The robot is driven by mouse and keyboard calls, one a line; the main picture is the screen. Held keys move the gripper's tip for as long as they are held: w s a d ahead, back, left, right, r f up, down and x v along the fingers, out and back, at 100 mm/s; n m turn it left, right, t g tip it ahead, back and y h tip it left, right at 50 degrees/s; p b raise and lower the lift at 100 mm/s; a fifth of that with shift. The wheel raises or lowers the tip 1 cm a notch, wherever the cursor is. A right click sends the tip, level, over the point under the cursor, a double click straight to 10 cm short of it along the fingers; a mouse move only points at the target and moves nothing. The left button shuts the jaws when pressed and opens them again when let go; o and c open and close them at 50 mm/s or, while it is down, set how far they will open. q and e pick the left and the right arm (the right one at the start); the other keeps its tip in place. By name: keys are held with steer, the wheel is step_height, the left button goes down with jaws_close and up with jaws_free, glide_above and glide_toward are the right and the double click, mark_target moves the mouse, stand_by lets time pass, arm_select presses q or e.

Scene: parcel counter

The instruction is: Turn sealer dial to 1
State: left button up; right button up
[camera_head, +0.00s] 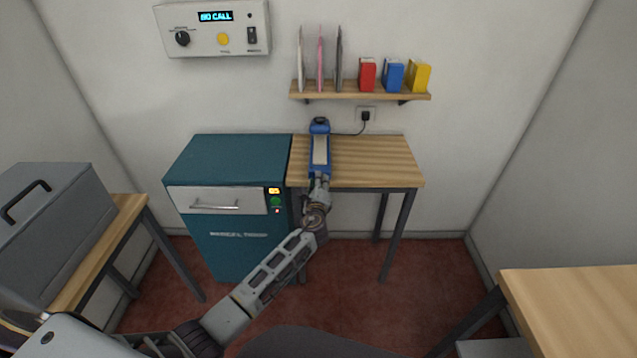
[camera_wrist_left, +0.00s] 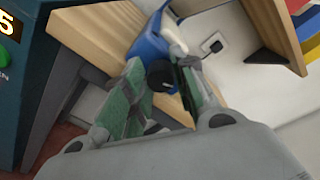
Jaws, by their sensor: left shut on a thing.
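The sealer (camera_head: 320,147) is a blue device with a pale strip on top, standing on the small wooden table and plugged into the wall. It also shows in the left wrist view (camera_wrist_left: 148,48). Its dark dial (camera_wrist_left: 160,74) faces my left gripper (camera_wrist_left: 157,98), whose two green-padded fingers are closed around it. In the head view my left gripper (camera_head: 319,184) reaches the sealer's near end, and the dial is hidden there. The dial's setting cannot be read. My right gripper is not in view.
A teal cabinet (camera_head: 228,160) with a drawer handle stands left of the small table (camera_head: 385,160). A shelf (camera_head: 365,96) with envelopes and red, blue and yellow boxes hangs above. A control panel (camera_head: 213,29) reads NO CALL. A grey case (camera_head: 52,232) is at left, another table (camera_head: 580,310) at right.

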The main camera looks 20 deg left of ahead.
arm_select(q)
steer(key=o, duration=1)
steer(key=shift+o, duration=0.2)
steer(key=f+v, duration=0.1)
steer(key=v, duration=1.1)
steer(key=shift+r, duration=0.45)
steer(key=shift+s, duration=0.1)
